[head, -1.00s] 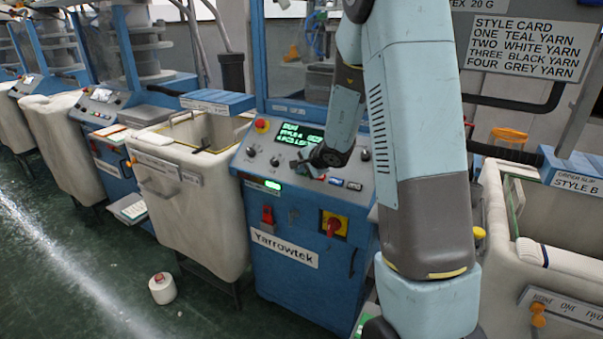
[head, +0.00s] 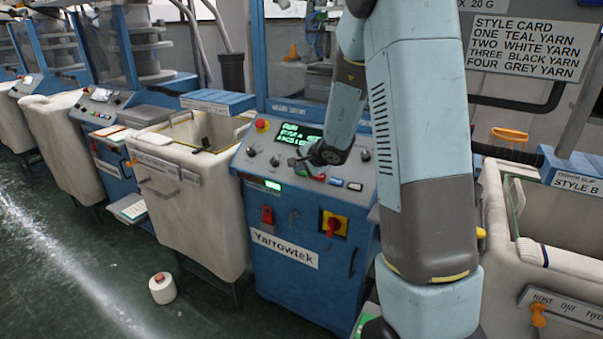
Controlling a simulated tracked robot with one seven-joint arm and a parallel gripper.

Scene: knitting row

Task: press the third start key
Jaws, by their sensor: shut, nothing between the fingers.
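The control panel (head: 262,165) of the blue Yarrowtek machine (head: 285,295) is in the middle of the head view. It has a dark screen with green text (head: 299,134), several dark knobs and a red stop button on yellow (head: 262,125). My gripper (head: 294,162) is shut and empty, over the panel just below the screen. I cannot tell whether it touches the panel.
Cream bins stand left (head: 200,200) and right (head: 490,225) of the machine. A red rotary switch on a yellow plate (head: 334,224) is on its front. A yarn cone (head: 162,288) stands on the green floor. A style card (head: 527,47) hangs at upper right.

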